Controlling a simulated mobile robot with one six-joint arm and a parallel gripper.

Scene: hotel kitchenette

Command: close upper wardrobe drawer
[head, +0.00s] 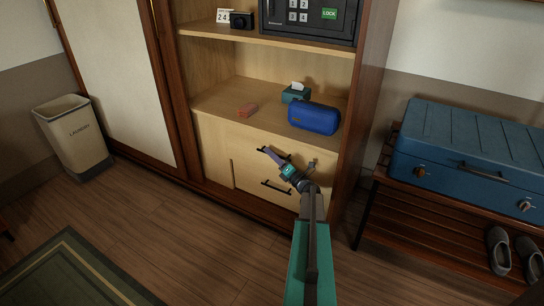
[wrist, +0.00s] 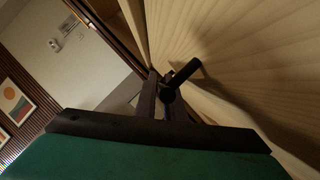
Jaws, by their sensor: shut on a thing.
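The wardrobe (head: 356,130) stands in the middle of the head view, with pale wood drawer fronts below its open shelf. The upper drawer (head: 246,143) has a dark bar handle (head: 263,150). My gripper (head: 277,161) is at this handle and shut on it, partly covering it. In the wrist view the dark fingers (wrist: 166,96) close around the black handle (wrist: 186,71) beside a pale wood panel (wrist: 240,60). The lower drawer's handle (head: 272,186) is just below my gripper. I cannot tell how far the upper drawer stands out.
A safe (head: 312,18) sits higher. A luggage bench with a blue suitcase (head: 465,150) stands right, a laundry bin (head: 75,135) left. The floor in front is clear.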

